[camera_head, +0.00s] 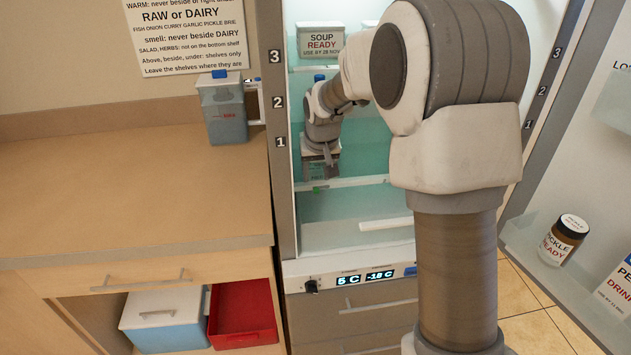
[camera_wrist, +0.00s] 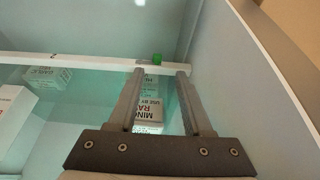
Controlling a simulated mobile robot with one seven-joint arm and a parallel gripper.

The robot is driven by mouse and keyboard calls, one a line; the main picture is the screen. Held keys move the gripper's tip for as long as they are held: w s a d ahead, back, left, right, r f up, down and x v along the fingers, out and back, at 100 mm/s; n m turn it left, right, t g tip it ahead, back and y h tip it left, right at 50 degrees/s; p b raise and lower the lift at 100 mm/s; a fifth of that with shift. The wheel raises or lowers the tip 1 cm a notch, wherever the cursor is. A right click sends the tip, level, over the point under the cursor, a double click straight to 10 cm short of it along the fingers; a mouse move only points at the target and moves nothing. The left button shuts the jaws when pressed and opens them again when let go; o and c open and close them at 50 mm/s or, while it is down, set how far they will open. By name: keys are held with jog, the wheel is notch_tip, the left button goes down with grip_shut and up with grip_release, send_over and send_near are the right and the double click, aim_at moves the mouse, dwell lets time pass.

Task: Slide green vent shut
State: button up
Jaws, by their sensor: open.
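The green vent tab (camera_head: 316,190) is a small green piece on the pale front rail of a shelf inside the open fridge. In the wrist view the tab (camera_wrist: 157,59) shows just beyond the fingertips, nearer the left finger. My gripper (camera_head: 322,166) is inside the fridge at its left side, just above the tab. In the wrist view my gripper (camera_wrist: 161,72) is open, with a finger to each side of the tab's line. I cannot tell whether a finger touches it. The vent slot itself does not show clearly.
The fridge's left wall (camera_wrist: 265,75) is close to my gripper. A white box labelled MINC (camera_wrist: 149,112) shows between the fingers, below the rail (camera_wrist: 95,62). A soup container (camera_head: 321,40) stands on a higher shelf. The open door holds a pickle jar (camera_head: 563,240).

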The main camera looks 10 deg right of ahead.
jog(key=p+v, duration=0.1)
jog(key=v, duration=1)
jog(key=shift+r, duration=0.25)
jog(key=shift+s+r, duration=0.1)
jog(key=s+d+r+p, duration=0.2)
jog(key=s+r, duration=0.5)
jog(key=s, duration=0.6)
jog(key=s+d+t+p, duration=0.1)
jog(key=s+p, duration=0.1)
jog(key=s, duration=1.4)
jog(key=shift+s+f, duration=0.3)
jog(key=shift+s, duration=0.1)
jog(key=shift+d, duration=0.1)
